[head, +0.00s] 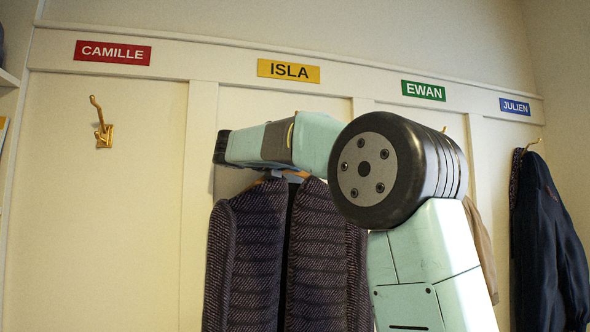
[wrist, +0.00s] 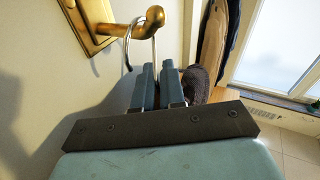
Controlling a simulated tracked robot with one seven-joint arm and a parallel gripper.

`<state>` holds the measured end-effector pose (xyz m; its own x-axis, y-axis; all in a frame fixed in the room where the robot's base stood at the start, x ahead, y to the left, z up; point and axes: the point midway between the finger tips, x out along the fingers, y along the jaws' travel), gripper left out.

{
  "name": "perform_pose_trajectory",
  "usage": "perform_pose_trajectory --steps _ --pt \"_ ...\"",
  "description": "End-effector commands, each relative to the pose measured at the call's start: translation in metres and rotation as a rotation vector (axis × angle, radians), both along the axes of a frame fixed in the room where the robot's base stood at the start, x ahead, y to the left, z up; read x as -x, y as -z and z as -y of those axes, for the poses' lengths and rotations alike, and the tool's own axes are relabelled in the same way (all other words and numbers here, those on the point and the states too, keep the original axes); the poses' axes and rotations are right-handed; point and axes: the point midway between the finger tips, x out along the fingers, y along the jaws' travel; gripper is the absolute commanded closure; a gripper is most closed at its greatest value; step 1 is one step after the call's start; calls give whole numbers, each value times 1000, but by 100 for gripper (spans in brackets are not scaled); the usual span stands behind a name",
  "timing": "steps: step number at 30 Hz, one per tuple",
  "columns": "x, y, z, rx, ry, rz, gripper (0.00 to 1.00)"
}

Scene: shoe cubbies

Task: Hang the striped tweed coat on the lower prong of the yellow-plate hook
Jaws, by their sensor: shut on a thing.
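The striped tweed coat (head: 243,262) hangs upright, dark with fine stripes, below my arm in the head view. It is on a hanger whose wooden shoulder (head: 303,174) shows beside my gripper. In the wrist view my gripper (wrist: 158,70) is shut on the neck of the hanger (wrist: 155,55). The hanger's metal loop curves around the brass hook's prong (wrist: 152,24); whether it rests on the prong I cannot tell. The yellow ISLA plate (head: 289,71) is on the rail above. In the head view my arm hides the hook below it.
A bare brass hook (head: 103,125) is under the red CAMILLE plate (head: 112,52). A green EWAN plate (head: 423,90) and blue JULIEN plate (head: 514,106) are to the right. A tan garment (head: 482,245) and a navy coat (head: 548,240) hang there.

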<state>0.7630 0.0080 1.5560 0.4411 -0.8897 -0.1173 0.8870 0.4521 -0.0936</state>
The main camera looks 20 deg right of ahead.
Motion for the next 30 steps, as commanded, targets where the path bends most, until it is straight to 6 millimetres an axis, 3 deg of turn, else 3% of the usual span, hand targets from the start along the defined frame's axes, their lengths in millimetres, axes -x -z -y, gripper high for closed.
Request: perform_pose_trajectory --steps 6,7,16,25,30 --pt "1 -2 0 0 0 4 100" --pt "1 -2 0 0 0 4 90" --pt "0 -1 0 0 0 1 61" --pt "0 1 -2 0 -1 -2 61" --pt "8 -2 -18 0 -3 -1 61"
